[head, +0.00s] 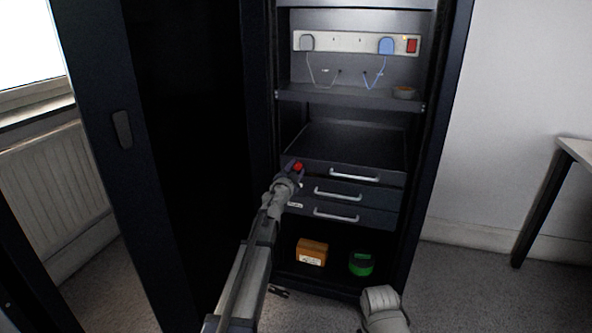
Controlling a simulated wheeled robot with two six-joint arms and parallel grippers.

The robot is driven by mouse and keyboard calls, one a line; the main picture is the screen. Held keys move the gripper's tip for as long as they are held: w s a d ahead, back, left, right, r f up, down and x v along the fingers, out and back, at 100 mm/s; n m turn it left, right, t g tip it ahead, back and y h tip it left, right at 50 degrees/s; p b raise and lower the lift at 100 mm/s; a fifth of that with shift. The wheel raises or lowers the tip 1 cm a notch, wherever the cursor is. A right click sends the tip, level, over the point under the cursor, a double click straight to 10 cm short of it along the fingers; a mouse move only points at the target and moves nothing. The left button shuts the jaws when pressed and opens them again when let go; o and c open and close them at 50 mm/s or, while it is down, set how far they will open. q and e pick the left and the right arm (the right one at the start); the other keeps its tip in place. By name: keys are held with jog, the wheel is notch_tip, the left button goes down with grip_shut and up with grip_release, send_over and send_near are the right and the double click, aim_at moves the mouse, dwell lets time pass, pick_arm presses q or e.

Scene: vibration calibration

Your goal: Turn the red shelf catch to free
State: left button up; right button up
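The red shelf catch (298,166) shows as a small red spot at the left front end of the pull-out shelf (350,145), just above the drawers. My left gripper (294,170) reaches up to it from below, with its fingertips right at the catch. The fingers are small and dark here, and they hide part of the catch. I cannot tell whether they are open or shut on it, or which way the catch is turned.
The cabinet door (165,150) stands open at the left. Drawers with bar handles (337,193) lie below the shelf. An orange box (312,252) and a green-and-black round item (361,263) stand at the cabinet bottom. A power strip (345,43) is above. A table (574,150) stands right.

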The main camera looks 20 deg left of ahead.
pick_arm(q)
grip_shut()
dwell(0.4)
jog(key=m, duration=0.8)
jog(key=shift+m, duration=0.3)
jog(key=m, duration=0.4)
jog(key=shift+m, duration=0.3)
jog(key=m, duration=0.4)
jog(key=shift+r+m, duration=0.1)
jog(key=shift+m, duration=0.2)
